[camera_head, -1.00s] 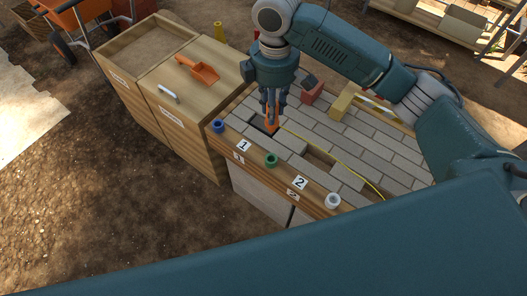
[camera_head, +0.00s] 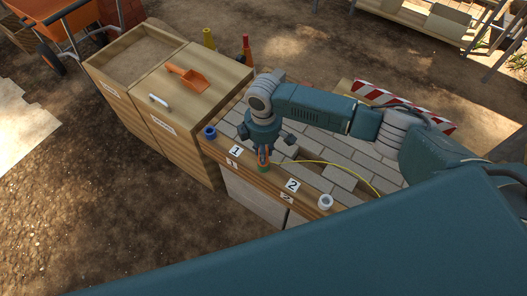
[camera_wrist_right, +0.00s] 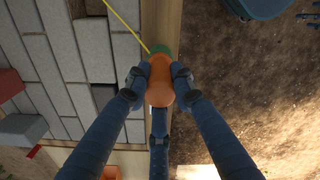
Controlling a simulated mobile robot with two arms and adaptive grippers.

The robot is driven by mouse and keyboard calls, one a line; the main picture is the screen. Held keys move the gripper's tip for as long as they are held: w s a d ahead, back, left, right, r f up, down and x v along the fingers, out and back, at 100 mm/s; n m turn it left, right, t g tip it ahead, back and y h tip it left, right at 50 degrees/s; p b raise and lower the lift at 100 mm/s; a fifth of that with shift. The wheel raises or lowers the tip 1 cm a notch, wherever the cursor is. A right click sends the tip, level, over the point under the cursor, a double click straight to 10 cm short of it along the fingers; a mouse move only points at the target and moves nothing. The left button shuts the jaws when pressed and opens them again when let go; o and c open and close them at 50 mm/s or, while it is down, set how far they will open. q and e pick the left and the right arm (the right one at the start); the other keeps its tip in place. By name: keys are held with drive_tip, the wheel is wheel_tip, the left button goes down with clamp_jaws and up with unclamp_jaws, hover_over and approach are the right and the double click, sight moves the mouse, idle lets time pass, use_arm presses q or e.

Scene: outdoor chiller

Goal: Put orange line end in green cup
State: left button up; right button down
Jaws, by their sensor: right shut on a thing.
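My right gripper (camera_head: 263,157) points down at the front wooden ledge and is shut on the orange line end (camera_wrist_right: 160,82). The green cup (camera_head: 263,169) is on the ledge directly below the fingertips, partly hidden by them. In the right wrist view the green cup (camera_wrist_right: 160,49) shows just past the orange end, overlapping it. I cannot tell whether the end is inside the cup or only above it. The yellow line (camera_head: 340,166) runs from there across the grey bricks to the right. My left gripper is out of view.
A blue cup (camera_head: 209,132) and a white cup (camera_head: 325,201) stand on the same ledge, left and right, with number labels between. An orange scoop (camera_head: 187,76) lies on the wooden box (camera_head: 205,92) at left. A red-and-white striped barrier (camera_head: 400,104) is behind my arm.

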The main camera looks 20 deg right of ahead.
drive_tip(key=shift+f, duration=0.2)
drive_tip(key=c, duration=1.5)
unclamp_jaws()
drive_tip(key=shift+f, duration=0.1)
wheel_tip(320, 180, up, 12)
drive_tip(key=shift+r+b, duration=0.15)
drive_tip(key=shift+b, duration=0.55)
